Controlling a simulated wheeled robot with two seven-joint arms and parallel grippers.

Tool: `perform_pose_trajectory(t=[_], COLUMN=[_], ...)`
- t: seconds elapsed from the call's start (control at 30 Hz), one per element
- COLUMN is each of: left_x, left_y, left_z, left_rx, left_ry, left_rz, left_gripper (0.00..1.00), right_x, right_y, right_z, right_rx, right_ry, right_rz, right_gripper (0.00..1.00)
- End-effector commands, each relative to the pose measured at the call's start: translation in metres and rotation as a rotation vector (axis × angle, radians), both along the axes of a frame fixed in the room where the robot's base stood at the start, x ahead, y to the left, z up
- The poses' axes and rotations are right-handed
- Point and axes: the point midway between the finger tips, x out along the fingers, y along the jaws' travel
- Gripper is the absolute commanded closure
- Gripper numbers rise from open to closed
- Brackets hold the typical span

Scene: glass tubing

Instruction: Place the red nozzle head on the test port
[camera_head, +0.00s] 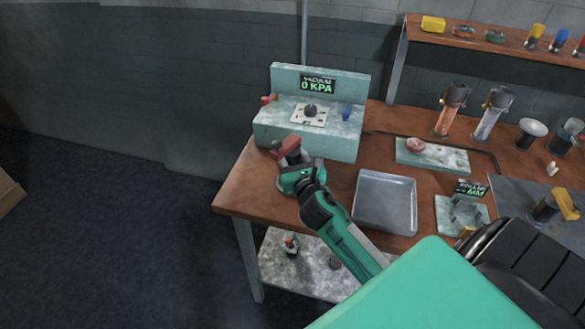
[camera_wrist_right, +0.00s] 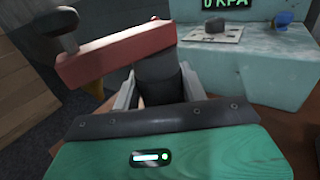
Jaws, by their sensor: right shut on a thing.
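The red nozzle head (camera_head: 289,146) is a red block on a dark neck; in the right wrist view the block (camera_wrist_right: 115,55) shows large, with a dark rounded piece on its left end. My right gripper (camera_head: 296,168) is shut on its dark neck, between grey fingers in the wrist view (camera_wrist_right: 158,90). It holds the nozzle head near the front left corner of the bench. The test port (camera_head: 311,110) is a dark round fitting on a white plate, on a pale green stand behind it. The port (camera_wrist_right: 214,24) also shows in the wrist view, right of the nozzle head. My left gripper is not in view.
The stand (camera_head: 325,145) has a display reading "VACUUM 0 KPA" and a blue knob (camera_head: 347,111). An empty metal tray (camera_head: 386,202) lies to the right on the wooden bench. A pale slab (camera_head: 432,158) and upright tubes stand further right. A shelf (camera_head: 480,42) runs behind.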

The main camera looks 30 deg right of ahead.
Motion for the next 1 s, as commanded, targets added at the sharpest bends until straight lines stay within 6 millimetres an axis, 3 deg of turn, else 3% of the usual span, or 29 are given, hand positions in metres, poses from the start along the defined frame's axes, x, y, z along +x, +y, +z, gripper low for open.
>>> perform_pose_trajectory(t=[0.33,0.77,0.8,0.87,1.0], left_x=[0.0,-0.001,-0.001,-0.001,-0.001], left_y=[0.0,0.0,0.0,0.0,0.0], left_z=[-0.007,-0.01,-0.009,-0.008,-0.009], left_rx=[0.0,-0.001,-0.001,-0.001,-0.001], left_ry=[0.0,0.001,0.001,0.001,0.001], left_rz=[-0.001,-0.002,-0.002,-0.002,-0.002], left_gripper=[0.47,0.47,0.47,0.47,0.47], right_x=[0.0,0.0,0.0,0.0,0.0], right_y=[0.0,0.0,0.001,0.001,0.001], right_z=[-0.038,-0.044,-0.043,-0.043,-0.043], right_rx=[0.002,0.001,0.001,0.001,0.001], right_ry=[-0.001,-0.001,0.0,0.0,0.0], right_rz=[0.0,0.002,0.001,0.001,0.001], right_gripper=[0.9,0.9,0.5,0.38,0.36])
